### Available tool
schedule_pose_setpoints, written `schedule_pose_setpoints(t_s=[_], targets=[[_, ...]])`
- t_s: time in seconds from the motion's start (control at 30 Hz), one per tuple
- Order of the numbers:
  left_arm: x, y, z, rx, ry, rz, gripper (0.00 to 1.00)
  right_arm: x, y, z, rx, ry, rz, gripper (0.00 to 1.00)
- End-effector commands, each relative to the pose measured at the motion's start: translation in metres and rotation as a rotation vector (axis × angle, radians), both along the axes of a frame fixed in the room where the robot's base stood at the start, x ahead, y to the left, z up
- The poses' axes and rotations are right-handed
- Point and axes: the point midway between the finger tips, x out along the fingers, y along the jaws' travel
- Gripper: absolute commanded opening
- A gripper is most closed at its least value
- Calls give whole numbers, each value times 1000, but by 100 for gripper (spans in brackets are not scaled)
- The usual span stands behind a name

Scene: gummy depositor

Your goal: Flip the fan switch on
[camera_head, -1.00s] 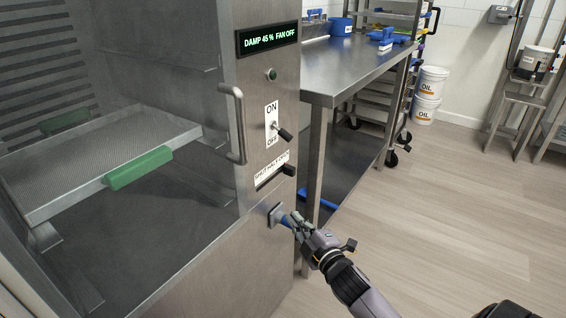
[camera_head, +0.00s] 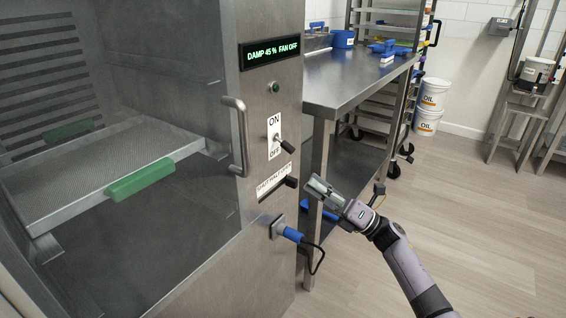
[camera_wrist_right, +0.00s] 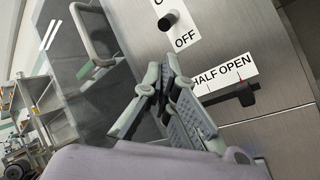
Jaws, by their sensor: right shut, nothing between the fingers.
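The fan switch (camera_head: 285,145) is a black-tipped toggle on a white ON/OFF plate on the steel cabinet front. Its lever points out and down, toward OFF. The display (camera_head: 270,53) above reads "DAMP 45 % FAN OFF". My right gripper (camera_head: 314,186) is shut and empty, below and to the right of the switch and apart from the panel. In the right wrist view the switch knob (camera_wrist_right: 171,17) is at the top, above the shut fingers (camera_wrist_right: 168,62). A blue plug (camera_head: 291,234) with a black cable sits in a socket on the panel. My left gripper is out of view.
A slider with a black knob (camera_head: 292,182) and a label sits just below the switch. The door handle (camera_head: 239,137) stands out left of the switch. A steel table (camera_head: 345,85) is close on the right. A green-edged tray (camera_head: 140,180) is inside the cabinet.

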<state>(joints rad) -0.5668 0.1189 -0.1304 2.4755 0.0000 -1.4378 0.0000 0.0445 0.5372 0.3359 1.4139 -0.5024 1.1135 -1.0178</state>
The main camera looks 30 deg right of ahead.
Motion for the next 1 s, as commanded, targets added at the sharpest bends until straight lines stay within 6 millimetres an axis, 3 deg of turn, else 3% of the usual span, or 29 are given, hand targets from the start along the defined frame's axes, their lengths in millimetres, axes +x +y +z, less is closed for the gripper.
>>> schedule_pose_setpoints(t_s=[0.47,1.0], targets=[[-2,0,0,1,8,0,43,4,5,5,-4,-6,5,0],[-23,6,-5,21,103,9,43,58,51,49,-2,-5,4,0]])
